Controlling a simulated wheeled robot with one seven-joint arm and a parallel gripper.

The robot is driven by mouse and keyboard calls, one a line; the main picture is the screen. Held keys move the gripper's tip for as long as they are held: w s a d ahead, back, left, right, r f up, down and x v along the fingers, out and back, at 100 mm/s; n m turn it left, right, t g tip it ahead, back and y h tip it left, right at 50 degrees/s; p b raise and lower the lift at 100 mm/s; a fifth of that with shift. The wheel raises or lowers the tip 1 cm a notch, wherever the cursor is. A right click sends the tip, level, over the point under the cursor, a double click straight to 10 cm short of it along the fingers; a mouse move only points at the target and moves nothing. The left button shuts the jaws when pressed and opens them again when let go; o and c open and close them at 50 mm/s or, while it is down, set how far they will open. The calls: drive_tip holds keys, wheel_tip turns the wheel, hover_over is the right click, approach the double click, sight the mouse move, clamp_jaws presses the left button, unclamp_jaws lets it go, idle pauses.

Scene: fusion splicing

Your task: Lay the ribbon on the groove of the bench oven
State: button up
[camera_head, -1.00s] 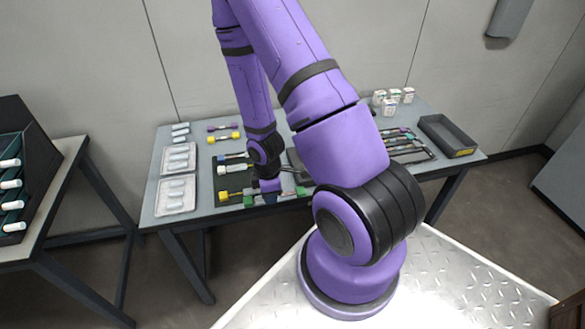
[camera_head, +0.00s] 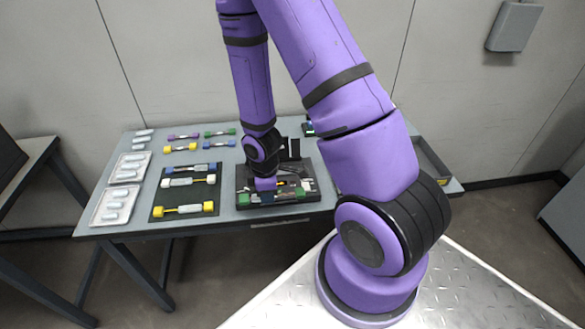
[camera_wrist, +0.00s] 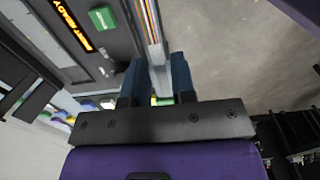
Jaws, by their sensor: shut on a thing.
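The ribbon, with colored stripes (camera_wrist: 151,22) and a pale sleeve, is between the dark blue fingers of my gripper (camera_wrist: 157,78). My gripper is shut on it. In the head view, the ribbon's green end (camera_head: 244,199) shows left of my gripper (camera_head: 265,190), with another green end to the right. The bench oven (camera_head: 309,170) is the dark unit under my gripper. In the wrist view, the oven (camera_wrist: 120,45) has a lit orange display and a green button, and the ribbon runs along its edge. The groove is not clearly visible, and I cannot tell whether the ribbon touches it.
A black mat (camera_head: 160,203) left of the oven holds ribbons with blue, white and yellow ends. More ribbons lie behind it. Two trays with white pieces (camera_head: 117,205) stand at the left. A dark bin (camera_head: 432,163) is at the right, partly behind my arm.

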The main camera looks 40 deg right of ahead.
drive_tip(key=shift+w+d, duration=0.1)
drive_tip(key=shift+d, duration=0.15)
drive_tip(key=w+d, duration=0.3)
drive_tip(key=w, duration=0.1)
drive_tip(key=w+d+f, duration=0.1)
drive_tip(key=w+d, duration=0.2)
drive_tip(key=w, duration=0.1)
drive_tip(key=w+d, duration=0.3)
drive_tip(key=d, duration=0.1)
drive_tip(key=shift+w+f, duration=0.25)
drive_tip(key=shift+w, duration=0.15)
drive_tip(key=shift+w+f, duration=0.1)
drive_tip(key=shift+f, duration=1.65)
